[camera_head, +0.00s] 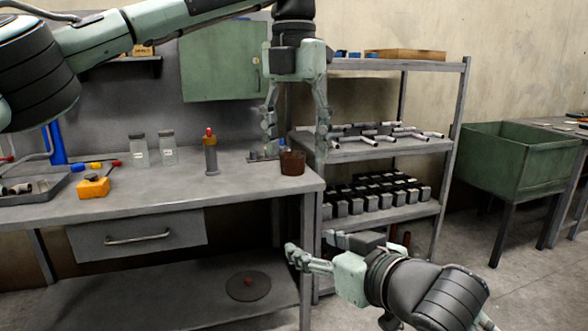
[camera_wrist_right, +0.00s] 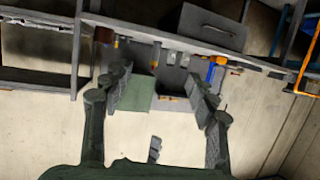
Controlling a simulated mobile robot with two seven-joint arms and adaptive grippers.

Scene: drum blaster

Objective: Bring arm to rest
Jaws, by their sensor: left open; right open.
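My left gripper (camera_head: 296,142) hangs down from its arm above the right end of the workbench (camera_head: 215,190). Its two fingers are spread, and nothing shows between them. A small brown cup (camera_head: 292,163) stands on the bench just below the fingers. My right gripper (camera_head: 311,247) is lower, in front of the bench's right end and the shelf rack, and points left. It is open and looks empty. In the right wrist view its two fingers (camera_wrist_right: 163,95) are spread apart, with the room seen upside down behind them.
On the bench are two glass jars (camera_head: 153,149), a red-capped bottle (camera_head: 210,155), an orange block (camera_head: 93,187) and a tray (camera_head: 30,190). The metal shelf rack (camera_head: 380,152) holds pipes and dark blocks. A green bin (camera_head: 520,155) stands at right. Floor between rack and bin is clear.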

